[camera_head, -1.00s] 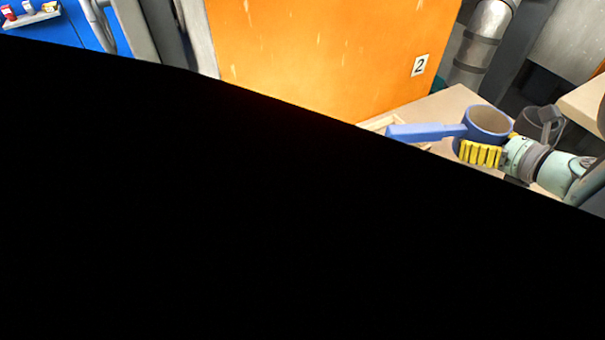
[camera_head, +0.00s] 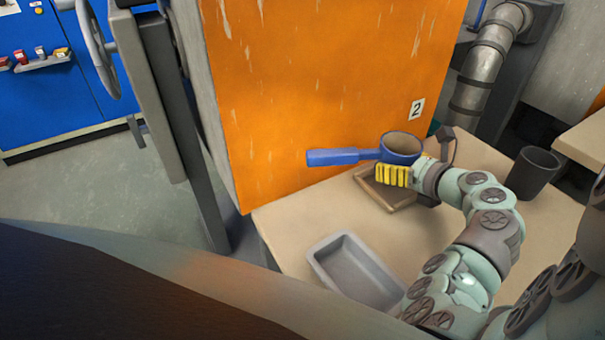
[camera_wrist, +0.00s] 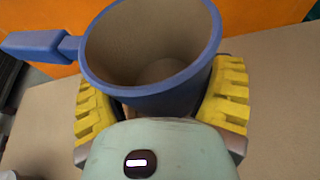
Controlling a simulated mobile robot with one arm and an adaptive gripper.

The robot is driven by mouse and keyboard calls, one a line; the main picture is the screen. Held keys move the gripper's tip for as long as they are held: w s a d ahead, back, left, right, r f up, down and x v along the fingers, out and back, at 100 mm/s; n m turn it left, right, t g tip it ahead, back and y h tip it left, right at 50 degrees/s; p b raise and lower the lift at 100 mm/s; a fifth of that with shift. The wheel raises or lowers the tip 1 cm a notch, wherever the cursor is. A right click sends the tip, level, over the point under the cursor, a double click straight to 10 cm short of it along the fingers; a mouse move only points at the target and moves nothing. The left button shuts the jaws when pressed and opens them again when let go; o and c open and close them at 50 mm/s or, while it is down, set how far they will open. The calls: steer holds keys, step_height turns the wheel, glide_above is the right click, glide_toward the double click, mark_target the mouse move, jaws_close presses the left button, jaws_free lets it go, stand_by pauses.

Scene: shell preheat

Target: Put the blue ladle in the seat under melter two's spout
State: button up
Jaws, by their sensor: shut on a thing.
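The blue ladle (camera_head: 402,146) is upright in my gripper (camera_head: 408,172), its handle pointing left in the head view. In the wrist view the ladle (camera_wrist: 150,97) sits between the yellow fingers of my gripper (camera_wrist: 163,105), and its cup looks empty. The ladle is in front of the orange melter (camera_head: 320,100), which bears the number 2 plate (camera_head: 417,109). A square wooden frame (camera_head: 372,190) lies on the table below the ladle, partly hidden by my gripper. I cannot make out the spout, and cannot tell whether this frame is the seat.
The tan table (camera_head: 300,215) holds a grey rectangular tray (camera_head: 325,270) at the front and a dark cup (camera_head: 533,172) at the right. A metal pipe (camera_head: 487,60) stands behind the table. The table's left middle is clear.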

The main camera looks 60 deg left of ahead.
step_height(320, 180, down, 3)
steer(key=shift+s+b, duration=0.15)
steer(key=shift+b, duration=0.4)
steer(key=shift+r, duration=0.1)
steer(key=o, duration=1.1)
steer(key=shift+d+r, duration=0.1)
steer(key=shift+d, duration=0.15)
steer(key=p+v, duration=0.2)
steer(key=v, duration=0.9)
steer(key=shift+d, duration=0.3)
